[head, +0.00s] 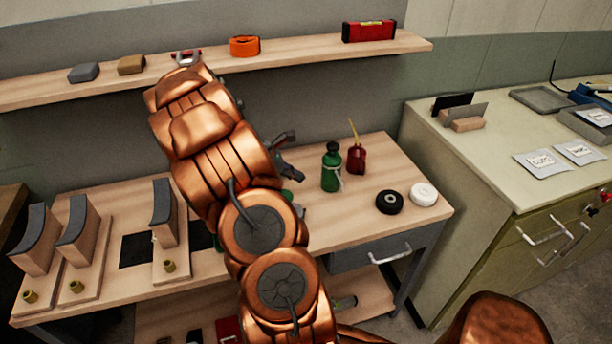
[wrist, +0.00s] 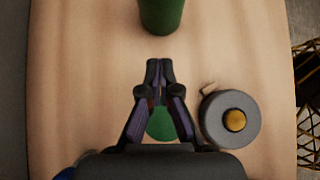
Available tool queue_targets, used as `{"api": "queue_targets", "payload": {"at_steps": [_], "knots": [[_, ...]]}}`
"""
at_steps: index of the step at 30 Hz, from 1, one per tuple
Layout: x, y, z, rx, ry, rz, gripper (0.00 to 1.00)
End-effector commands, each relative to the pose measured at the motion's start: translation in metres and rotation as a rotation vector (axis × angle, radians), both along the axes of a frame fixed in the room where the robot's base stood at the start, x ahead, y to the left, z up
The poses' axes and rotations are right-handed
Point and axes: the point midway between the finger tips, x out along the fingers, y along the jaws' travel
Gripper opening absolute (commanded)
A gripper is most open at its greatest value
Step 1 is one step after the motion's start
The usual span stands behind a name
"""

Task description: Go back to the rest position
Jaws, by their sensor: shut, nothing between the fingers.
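My gripper (head: 288,156) shows in the head view as dark parts beside my copper arm, over the middle of the wooden bench (head: 394,165). The arm hides much of it. In the wrist view my gripper (wrist: 160,70) has its two fingertips together, with nothing between them. A green round thing (wrist: 160,124) shows below and between the finger links, apart from the tips. A green cylinder (wrist: 161,14) stands ahead of the fingertips. A grey disc with a yellow centre (wrist: 222,127) lies right of the fingers.
A green bottle (head: 331,170), a red oil can (head: 356,158), a black roll (head: 389,202) and a white roll (head: 423,194) stand right of my gripper. A shelf (head: 300,61) with small items runs behind my arm. Curved blocks (head: 78,240) stand at left.

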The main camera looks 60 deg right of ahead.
Motion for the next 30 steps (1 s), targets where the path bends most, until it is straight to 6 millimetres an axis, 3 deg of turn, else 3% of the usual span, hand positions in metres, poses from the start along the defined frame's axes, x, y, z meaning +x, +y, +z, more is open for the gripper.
{"api": "queue_targets", "payload": {"at_steps": [6, 12, 26, 30], "knots": [[0.028, 0.022, 0.029, -0.003, -0.007, 0.011, 0.0], [0.041, 0.035, 0.048, 0.0, -0.006, 0.01, 0.0], [0.044, 0.041, 0.057, 0.0, -0.005, 0.002, 0.0], [0.046, 0.057, 0.068, -0.01, -0.043, -0.02, 0.0]]}}
